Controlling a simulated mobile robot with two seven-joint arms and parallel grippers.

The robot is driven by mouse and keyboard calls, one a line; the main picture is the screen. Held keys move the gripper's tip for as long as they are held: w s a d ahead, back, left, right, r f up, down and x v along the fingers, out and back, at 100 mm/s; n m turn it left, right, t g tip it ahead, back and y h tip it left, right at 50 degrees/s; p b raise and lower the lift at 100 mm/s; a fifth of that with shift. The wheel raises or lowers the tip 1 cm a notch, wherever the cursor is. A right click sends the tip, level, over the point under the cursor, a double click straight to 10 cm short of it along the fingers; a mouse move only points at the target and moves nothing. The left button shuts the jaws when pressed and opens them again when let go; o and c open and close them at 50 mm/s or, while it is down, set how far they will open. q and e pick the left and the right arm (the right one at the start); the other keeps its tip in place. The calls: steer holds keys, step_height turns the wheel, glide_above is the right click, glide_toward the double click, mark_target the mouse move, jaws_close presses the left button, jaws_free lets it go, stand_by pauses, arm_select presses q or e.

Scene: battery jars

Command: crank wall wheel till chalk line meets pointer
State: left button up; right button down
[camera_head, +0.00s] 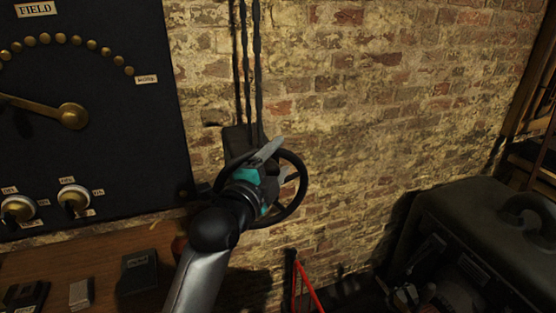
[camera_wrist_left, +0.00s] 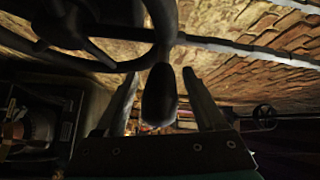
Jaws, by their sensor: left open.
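The dark wall wheel (camera_head: 303,190) stands in front of the brick wall, partly hidden behind my left gripper (camera_head: 284,160) and wrist. In the left wrist view the wheel's rim and spokes (camera_wrist_left: 169,30) fill the upper left. A dark, rounded crank handle (camera_wrist_left: 159,95) sits between the two fingers of my left gripper (camera_wrist_left: 162,75). The fingers are open, with a gap on each side of the handle. I cannot make out the chalk line or the pointer in either view. My right gripper is not in view.
A black panel (camera_head: 90,130) with a brass lever and knobs hangs left of the wheel. A wooden bench (camera_head: 60,268) below it bears small dark boxes. A large dark case (camera_head: 470,225) stands at the right. A red bar (camera_head: 308,285) leans below the wheel.

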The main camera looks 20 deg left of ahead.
arm_select(q)
jaws_close()
stand_by(0.5)
stand_by(0.8)
